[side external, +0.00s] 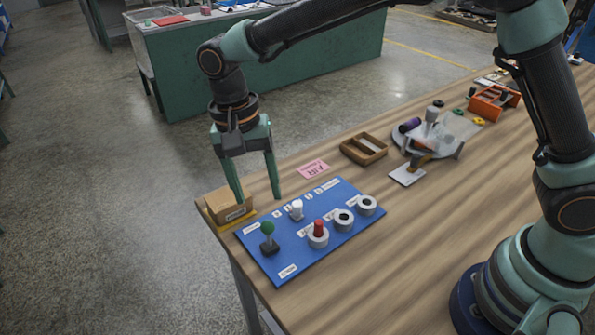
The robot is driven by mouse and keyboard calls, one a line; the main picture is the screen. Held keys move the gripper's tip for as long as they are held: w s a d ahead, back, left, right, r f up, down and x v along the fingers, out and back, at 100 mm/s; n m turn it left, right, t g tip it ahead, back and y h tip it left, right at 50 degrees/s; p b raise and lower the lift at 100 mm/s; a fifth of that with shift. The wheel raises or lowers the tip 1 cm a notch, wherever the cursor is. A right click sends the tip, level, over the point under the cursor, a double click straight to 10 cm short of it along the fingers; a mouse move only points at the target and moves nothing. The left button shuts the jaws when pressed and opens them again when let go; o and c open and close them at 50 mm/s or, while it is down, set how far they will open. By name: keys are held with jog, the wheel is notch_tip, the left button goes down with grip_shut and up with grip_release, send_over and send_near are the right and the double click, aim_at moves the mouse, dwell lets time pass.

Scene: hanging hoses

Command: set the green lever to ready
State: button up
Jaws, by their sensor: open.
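The green lever (267,230) has a round green knob on a short stem with a dark base, at the left end of a blue panel (285,262). Small white labels lie on the panel around it, too small to read. My gripper (258,197) points down with its two fingers apart and empty. It is above and behind the lever, near the panel's far left edge and a cardboard box. The fingers do not touch the knob.
The panel also holds a white knob (296,208), a red plug in a grey ring (318,232) and two grey rings. The cardboard box (226,207) stands close to my left finger. A pink card (312,169) and a wooden tray (364,149) lie behind. The front right tabletop is clear.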

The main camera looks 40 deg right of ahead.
notch_tip(320, 180, up, 2)
jog(key=shift+w+a+r, duration=0.1)
jog(key=shift+w+r, duration=0.05)
jog(key=shift+r, duration=0.15)
jog(key=c, duration=0.9)
jog(key=s+d+m, duration=0.1)
jog(key=s+d+r+m+t, duration=0.1)
jog(key=s, duration=0.1)
jog(key=s+d+r+m+t+y, duration=0.1)
jog(key=shift+s+d+r+m, duration=0.2)
jog(key=shift+m, duration=0.1)
grip_shut()
jog(key=m+t+y, duration=0.1)
jog(key=m+t, duration=0.1)
jog(key=m, duration=0.1)
send_over(269, 236)
jog(key=s+d, duration=0.2)
notch_tip(269, 236, down, 11)
